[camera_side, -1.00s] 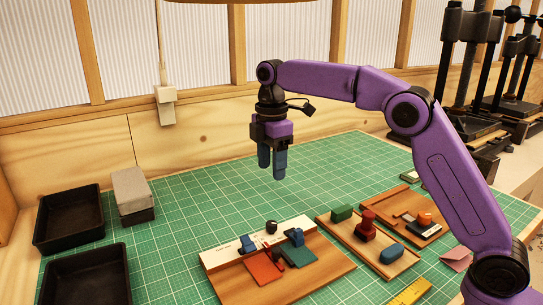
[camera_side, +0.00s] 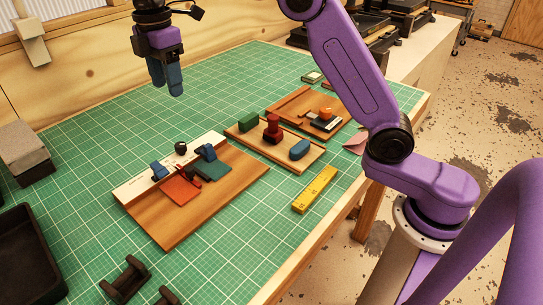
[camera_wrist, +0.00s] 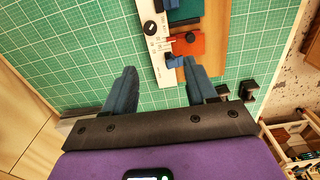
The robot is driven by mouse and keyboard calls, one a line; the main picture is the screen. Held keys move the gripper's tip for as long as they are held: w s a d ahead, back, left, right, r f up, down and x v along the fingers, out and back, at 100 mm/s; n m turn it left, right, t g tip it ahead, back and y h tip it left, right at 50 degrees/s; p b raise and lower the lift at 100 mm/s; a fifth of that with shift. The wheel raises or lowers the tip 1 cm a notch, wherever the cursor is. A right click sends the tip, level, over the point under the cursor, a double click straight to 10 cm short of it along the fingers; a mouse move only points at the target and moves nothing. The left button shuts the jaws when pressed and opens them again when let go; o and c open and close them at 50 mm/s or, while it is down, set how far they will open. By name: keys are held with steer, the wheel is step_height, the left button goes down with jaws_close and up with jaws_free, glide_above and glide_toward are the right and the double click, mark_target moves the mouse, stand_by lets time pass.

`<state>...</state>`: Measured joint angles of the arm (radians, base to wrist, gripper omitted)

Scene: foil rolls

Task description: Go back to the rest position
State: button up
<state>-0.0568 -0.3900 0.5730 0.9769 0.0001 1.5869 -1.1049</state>
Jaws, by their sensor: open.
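My gripper (camera_side: 167,86) hangs over the back left of the green cutting mat, with its blue fingers pointing down. A wooden board with a white strip (camera_side: 165,168) lies ahead of the gripper, bearing an orange-red piece (camera_side: 181,190), a teal piece (camera_side: 212,169), blue clamps and a black knob. The orange-red piece (camera_wrist: 188,44) also shows in the wrist view near the right finger.
A wooden tray (camera_side: 278,148) with green, red and blue blocks lies at the middle right, with another board (camera_side: 325,111) behind it. A yellow ruler (camera_side: 315,189), a black bin (camera_side: 28,255), a grey block (camera_side: 24,150) and black holders (camera_side: 125,279) stand around. The back mat is clear.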

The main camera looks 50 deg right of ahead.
steer(key=s+d+f+m, duration=0.1)
steer(key=s+d+f, duration=0.1)
steer(key=s, duration=0.8)
steer(key=s+d+f+m, duration=0.1)
steer(key=s+f+m, duration=0.1)
steer(key=s, duration=0.8)
steer(key=s+d+f+m, duration=0.1)
steer(key=s+d+f, duration=0.2)
steer(key=s+d, duration=0.3)
steer(key=s+d+f+m, duration=0.1)
steer(key=s+d+f, duration=0.3)
steer(key=s, duration=0.7)
steer(key=shift+s+d+f, duration=0.15)
steer(key=shift+s+d, duration=0.15)
steer(key=shift+d, duration=0.65)
